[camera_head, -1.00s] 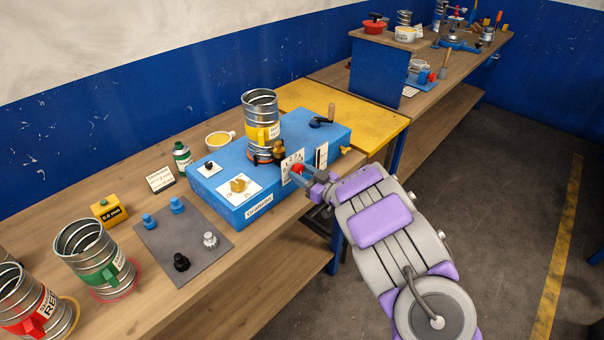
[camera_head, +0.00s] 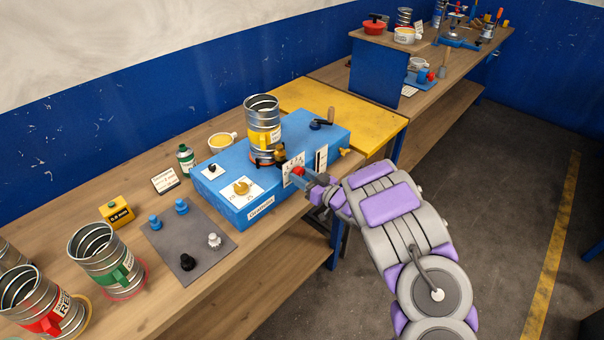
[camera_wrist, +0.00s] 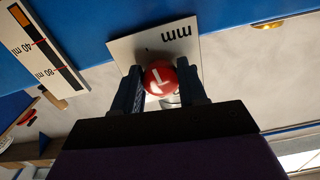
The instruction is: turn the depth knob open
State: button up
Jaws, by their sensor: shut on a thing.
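The red round knob (camera_wrist: 160,78) sits on the front of the blue machine, before a white plate (camera_wrist: 180,45) marked "mm". My gripper (camera_wrist: 158,88) is shut on this knob, with one dark finger on each side of it in the wrist view. A pale mark shows on the knob's face. In the head view, my gripper (camera_head: 306,176) reaches the front face of the blue machine (camera_head: 225,195) from the right, and the red knob (camera_head: 297,171) shows just at its tip. My arm hides part of the machine's right front.
A metal duct piece with a yellow band (camera_head: 262,125) stands on the machine. A grey mat (camera_head: 185,240) with several small knobs lies on the bench at left. Open floor (camera_head: 500,200) is at right.

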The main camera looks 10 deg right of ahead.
jog(key=o, duration=1.1)
jog(key=shift+c, duration=0.2)
jog(key=shift+d, duration=0.1)
jog(key=p+v, duration=0.1)
jog(key=v, duration=1.6)
jog(key=shift+d+p, duration=0.15)
jog(key=shift+p, duration=0.25)
